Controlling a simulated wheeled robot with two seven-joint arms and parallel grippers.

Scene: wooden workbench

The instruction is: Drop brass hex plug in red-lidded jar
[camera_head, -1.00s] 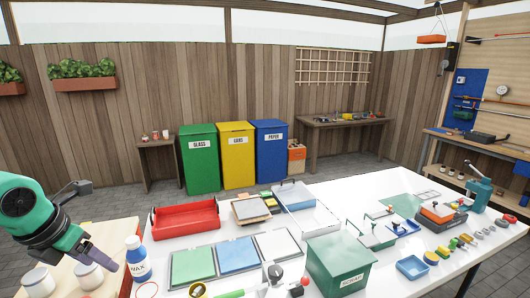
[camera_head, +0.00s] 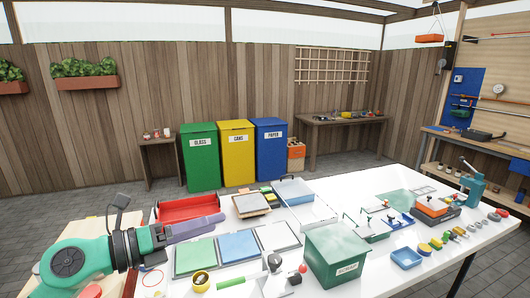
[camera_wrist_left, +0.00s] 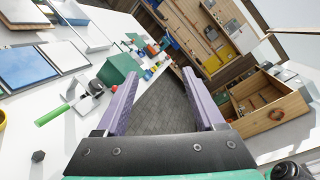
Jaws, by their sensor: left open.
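My left gripper (camera_head: 220,219) is open and empty above the white table, with its purple fingers pointing right; in the left wrist view (camera_wrist_left: 160,78) the fingers are apart with only floor between them. A small dark hexagonal piece (camera_wrist_left: 38,156) lies on the white table at the lower left of the wrist view; I cannot tell whether it is brass. A rounded reddish top (camera_head: 91,291) shows under my left arm at the lower left of the head view; I cannot tell whether it is the red-lidded jar. My right gripper is not in view.
A red tray (camera_head: 187,208) lies behind my left gripper. Green (camera_head: 194,256), blue (camera_head: 239,246) and white (camera_head: 278,237) panels lie in front. Small parts line the right edge.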

